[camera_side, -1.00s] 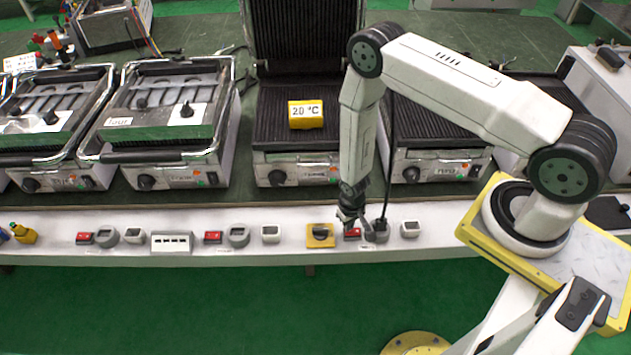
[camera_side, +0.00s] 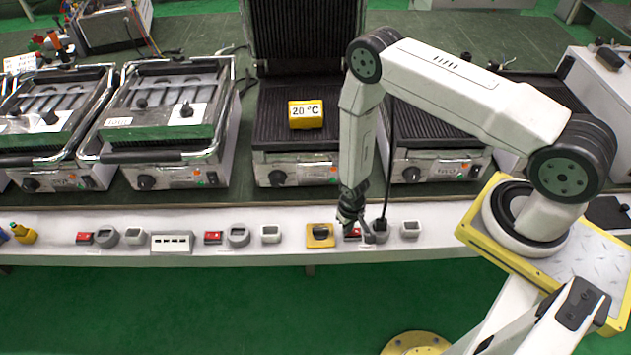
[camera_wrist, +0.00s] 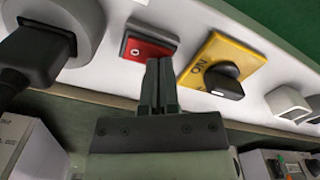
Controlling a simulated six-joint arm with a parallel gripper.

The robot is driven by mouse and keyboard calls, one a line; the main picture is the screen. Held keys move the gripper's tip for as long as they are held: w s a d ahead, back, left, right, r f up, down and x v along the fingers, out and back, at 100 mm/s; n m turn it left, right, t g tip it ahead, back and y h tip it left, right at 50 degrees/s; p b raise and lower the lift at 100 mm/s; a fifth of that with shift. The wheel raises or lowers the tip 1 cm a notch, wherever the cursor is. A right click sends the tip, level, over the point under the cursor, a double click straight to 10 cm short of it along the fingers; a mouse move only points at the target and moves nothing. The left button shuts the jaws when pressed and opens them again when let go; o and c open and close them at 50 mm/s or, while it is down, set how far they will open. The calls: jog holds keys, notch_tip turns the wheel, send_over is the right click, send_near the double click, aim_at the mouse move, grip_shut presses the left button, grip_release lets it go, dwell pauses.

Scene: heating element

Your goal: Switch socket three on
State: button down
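The red switch (camera_side: 352,233) beside the third socket from the left (camera_side: 380,237) is on the white front ledge, partly hidden by my gripper (camera_side: 350,222). In the wrist view the red switch (camera_wrist: 148,50) sits in a grey frame with a small white mark. A black plug (camera_wrist: 35,55) is in the round grey socket (camera_wrist: 85,20) to its left. My gripper (camera_wrist: 159,62) is shut and empty, its fingertips close to the lower edge of the switch. I cannot tell if they touch it.
A yellow plate with a black rotary knob (camera_wrist: 223,80), marked ON, is close to the switch. It also shows in the side view (camera_side: 320,235). More red switches (camera_side: 213,238) and sockets line the ledge. A contact grill with a 20 °C block (camera_side: 306,114) stands behind.

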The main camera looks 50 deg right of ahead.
jog(key=shift+r, duration=3.45)
jog(key=shift+r, duration=0.1)
jog(key=shift+w+r, duration=0.1)
jog(key=shift+r, duration=0.1)
notch_tip(320, 180, up, 23)
jog(key=n+t, duration=0.2)
jog(key=s+r+n, duration=0.1)
jog(key=s+r, duration=0.4)
jog(key=r, duration=0.3)
jog(key=shift+a+t, duration=0.3)
jog(key=shift+a, duration=0.1)
